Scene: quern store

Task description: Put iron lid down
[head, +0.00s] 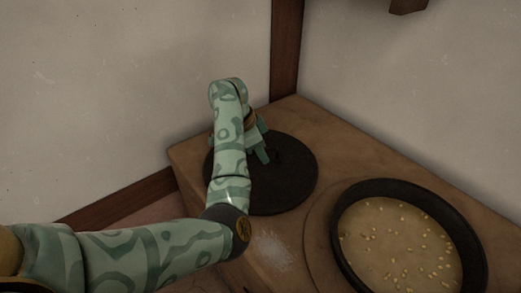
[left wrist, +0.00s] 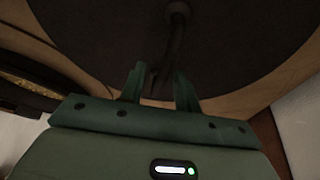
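The iron lid (head: 293,190) is a dark round disc that appears to lie flat on the wooden bench top, near the corner of the walls. In the left wrist view the lid (left wrist: 95,35) fills the upper part, with a dark curved handle (left wrist: 176,35) standing out from its middle. My left gripper (head: 264,152) is over the lid at the handle. In the left wrist view the fingers (left wrist: 160,85) stand apart, with the handle's near end between them and gaps showing beside it. My left forearm hides the lid's left part. My right gripper is not in view.
A black-rimmed round pan (head: 473,250) with a tan bottom and scattered pale grains stands at the right of the wooden bench (head: 345,150). A pale powdery patch (head: 275,250) lies in front of the lid. Walls close in behind and left.

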